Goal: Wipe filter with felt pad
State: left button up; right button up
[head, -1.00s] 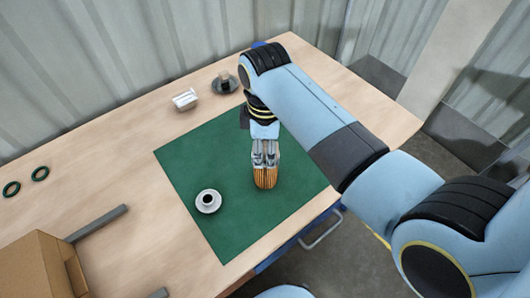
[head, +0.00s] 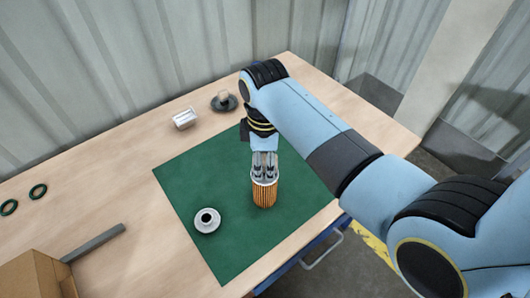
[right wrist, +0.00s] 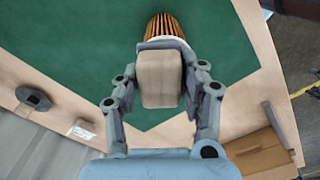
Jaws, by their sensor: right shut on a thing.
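The filter is an orange pleated cartridge (head: 264,195) with a pale rim, standing on the green mat (head: 215,180) in the head view. My right gripper (head: 264,171) is at the filter's top end, pointing down. In the right wrist view it is shut on a beige, rounded block (right wrist: 160,78), which looks like the felt pad. The block partly hides the filter's near end; I cannot tell whether they touch. My left gripper is not in view.
A white round part with a dark centre (head: 207,220) lies on the mat left of the filter. Behind are a white bracket-like part (head: 184,118) and a dark knobbed disc (head: 224,102). Green rings (head: 38,191), a grey bar (head: 95,241) and a cardboard box (head: 35,275) lie left.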

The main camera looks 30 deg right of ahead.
aim_at(264, 184)
jog(key=shift+s+a+f, duration=0.1)
jog(key=shift+s+a, duration=0.25)
jog(key=shift+s, duration=0.2)
jog(key=shift+s+a+f, duration=0.1)
jog(key=shift+s+a, duration=0.25)
jog(key=shift+s, duration=0.2)
jog(key=shift+s+a+r, duration=0.1)
jog(key=shift+s+a, duration=0.2)
jog(key=shift+s, duration=0.2)
jog(key=shift+c, duration=0.6)
jog(key=shift+w+d+r, duration=0.1)
jog(key=shift+w+d, duration=0.35)
jog(key=shift+w, duration=0.25)
jog(key=shift+w+d, duration=0.4)
jog(key=shift+w, duration=0.25)
jog(key=shift+w+d+b, duration=0.3)
jog(key=shift+w+d, duration=0.1)
jog(key=shift+w, duration=0.2)
jog(key=shift+w+d+b, duration=0.3)
jog(key=shift+w+d, duration=0.05)
jog(key=shift+w, duration=0.25)
jog(key=shift+r+p, duration=0.65)
jog(key=shift+r, duration=2.3)
jog(key=shift+r, duration=0.15)
